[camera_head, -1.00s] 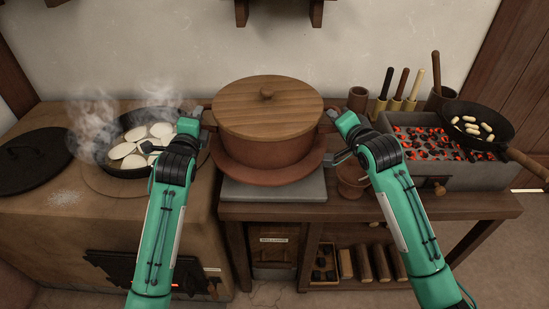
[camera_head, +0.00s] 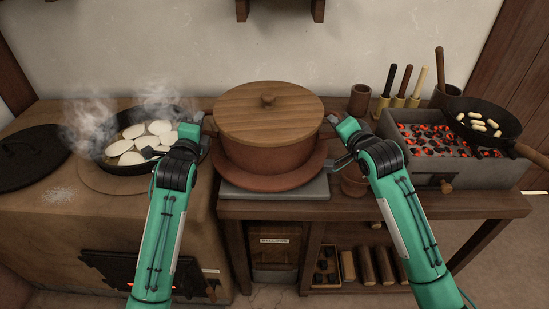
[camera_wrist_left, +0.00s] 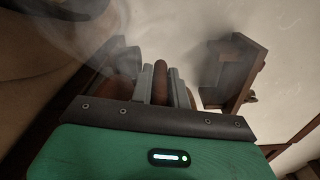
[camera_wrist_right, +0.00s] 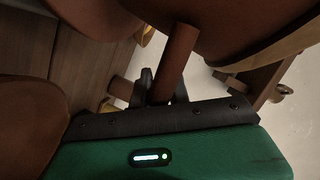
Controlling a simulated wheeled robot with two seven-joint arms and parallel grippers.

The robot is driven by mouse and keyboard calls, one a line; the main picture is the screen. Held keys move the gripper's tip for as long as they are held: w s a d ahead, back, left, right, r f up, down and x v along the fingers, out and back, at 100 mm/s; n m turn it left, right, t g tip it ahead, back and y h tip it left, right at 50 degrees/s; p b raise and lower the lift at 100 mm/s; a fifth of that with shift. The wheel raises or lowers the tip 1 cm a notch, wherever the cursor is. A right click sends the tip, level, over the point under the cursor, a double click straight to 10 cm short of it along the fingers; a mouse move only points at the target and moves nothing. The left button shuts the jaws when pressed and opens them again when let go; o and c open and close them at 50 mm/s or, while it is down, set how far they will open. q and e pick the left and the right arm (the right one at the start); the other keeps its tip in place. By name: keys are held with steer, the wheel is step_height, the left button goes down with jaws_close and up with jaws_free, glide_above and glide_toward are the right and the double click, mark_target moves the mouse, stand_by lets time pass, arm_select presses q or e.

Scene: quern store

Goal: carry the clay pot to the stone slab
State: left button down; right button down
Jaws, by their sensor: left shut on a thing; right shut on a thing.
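The clay pot (camera_head: 268,155) is a broad reddish-brown vessel with a round wooden lid (camera_head: 285,112) and a wide clay dish-like rim (camera_head: 270,182) below it. It is upright over the grey stone slab (camera_head: 312,189), whose front edge and corners show. I cannot tell whether it touches the slab. My left gripper (camera_head: 205,133) is shut on the pot's left handle, which shows between the fingers in the left wrist view (camera_wrist_left: 160,82). My right gripper (camera_head: 335,143) is shut on the right handle, seen in the right wrist view (camera_wrist_right: 172,65).
At left, a steaming pan (camera_head: 122,168) of pale slices sits on the stove beside a black lid (camera_head: 28,158). At right are a glowing charcoal trough (camera_head: 440,178), a pan of pale pieces (camera_head: 500,120) and several upright-handled tools. A small clay cup (camera_head: 353,184) stands just right of the slab.

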arm_select(q)
steer(key=shift+a+f+b, duration=0.15)
steer(key=shift+f+b, duration=0.5)
arm_select(e)
steer(key=shift+d+f, duration=0.1)
steer(key=shift+f, duration=0.55)
arm_select(q)
steer(key=c, duration=1.6)
jaws_free()
arm_select(e)
steer(key=c, duration=1.5)
jaws_free()
steer(key=shift+c, duration=0.2)
arm_select(q)
steer(key=shift+o, duration=1.3)
arm_select(e)
steer(key=shift+o, duration=1.1)
arm_select(q)
steer(key=shift+s, duration=0.1)
arm_select(e)
steer(key=shift+s, duration=0.1)
arm_select(q)
steer(key=s, duration=1.2)
steer(key=shift+a, duration=0.15)
arm_select(e)
steer(key=v, duration=1.2)
